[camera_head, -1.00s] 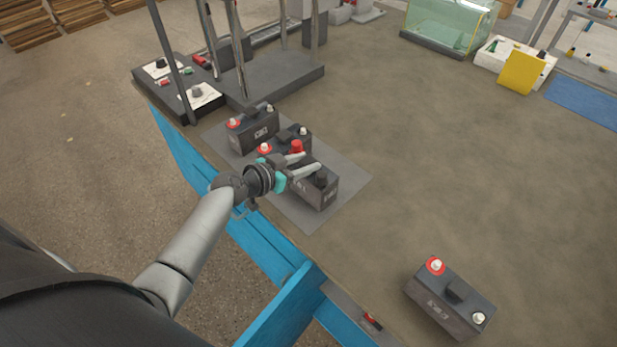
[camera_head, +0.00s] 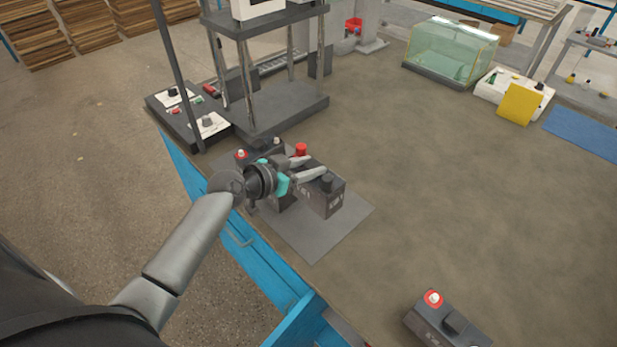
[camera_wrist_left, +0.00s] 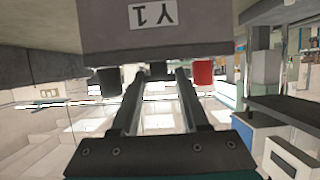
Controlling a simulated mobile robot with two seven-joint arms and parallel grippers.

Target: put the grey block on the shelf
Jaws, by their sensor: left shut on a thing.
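The grey block (camera_head: 326,201) is a dark grey battery-like box with one red and one black terminal cap. My left gripper (camera_head: 308,168) is shut on it at the top and holds it above the grey mat (camera_head: 318,236). In the left wrist view, the block (camera_wrist_left: 200,30) looks upside down with a "Y1" label, between its terminals the fingers (camera_wrist_left: 158,72). The shelf (camera_head: 285,108), a dark rack with upright posts and an upper level, stands behind the mat. The block's far side is hidden by the gripper. My right gripper is not in view.
Another battery (camera_head: 241,154) is mostly hidden behind my left gripper. A further battery (camera_head: 448,322) stands at the bottom right. A control panel (camera_head: 209,125) adjoins the rack. A glass tank (camera_head: 452,50) stands at the back. The middle right of the tabletop is clear.

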